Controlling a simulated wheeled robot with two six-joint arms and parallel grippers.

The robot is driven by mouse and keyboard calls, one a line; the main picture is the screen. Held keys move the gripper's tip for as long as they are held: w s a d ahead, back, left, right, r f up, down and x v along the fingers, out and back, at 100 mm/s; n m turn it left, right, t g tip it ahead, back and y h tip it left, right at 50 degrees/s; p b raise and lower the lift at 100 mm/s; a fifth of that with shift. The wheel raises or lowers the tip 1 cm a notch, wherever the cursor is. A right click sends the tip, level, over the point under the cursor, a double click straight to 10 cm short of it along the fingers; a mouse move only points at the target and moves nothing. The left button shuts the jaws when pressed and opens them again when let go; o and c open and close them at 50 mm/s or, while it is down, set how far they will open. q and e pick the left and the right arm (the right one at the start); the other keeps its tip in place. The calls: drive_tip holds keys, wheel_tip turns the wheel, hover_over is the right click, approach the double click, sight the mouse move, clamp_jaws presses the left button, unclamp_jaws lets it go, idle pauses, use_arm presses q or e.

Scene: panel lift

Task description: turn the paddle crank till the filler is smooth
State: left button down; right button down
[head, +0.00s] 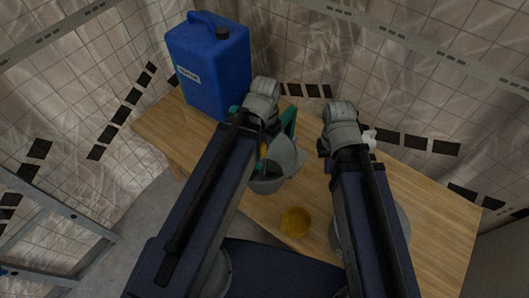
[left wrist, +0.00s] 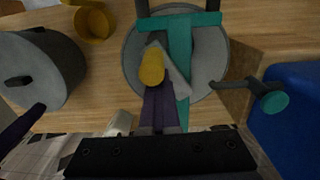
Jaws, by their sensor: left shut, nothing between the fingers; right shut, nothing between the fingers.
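A round grey tub (left wrist: 133,70) stands on the table with a teal frame (left wrist: 180,48) across its top; in the head view the tub (head: 268,185) is partly behind my left arm. A yellow upright knob (left wrist: 152,66) on a grey triangular piece sits over the tub, probably the crank's grip. A dark bar with a teal knob (left wrist: 274,102) sticks out at the tub's right. My left gripper (left wrist: 159,88) is shut and empty, its tips close by the yellow knob; touching I cannot tell. My right gripper (left wrist: 38,108) is shut, beside a grey pot. The filler is hidden.
The grey pot (left wrist: 50,68) with a dark knob is left of the tub in the wrist view. A yellow cup (head: 295,221) stands at the front edge of the wooden table (head: 445,213). A large blue canister (head: 208,70) stands at the back left. The table's right end is clear.

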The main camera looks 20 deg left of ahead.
use_arm(q)
drive_tip(key=d, duration=0.3)
drive_tip(key=shift+d, duration=0.35)
drive_tip(key=shift+w, duration=0.2)
drive_tip(key=w+a, duration=0.1)
drive_tip(key=w, duration=0.8)
drive_tip(key=shift+a, duration=0.1)
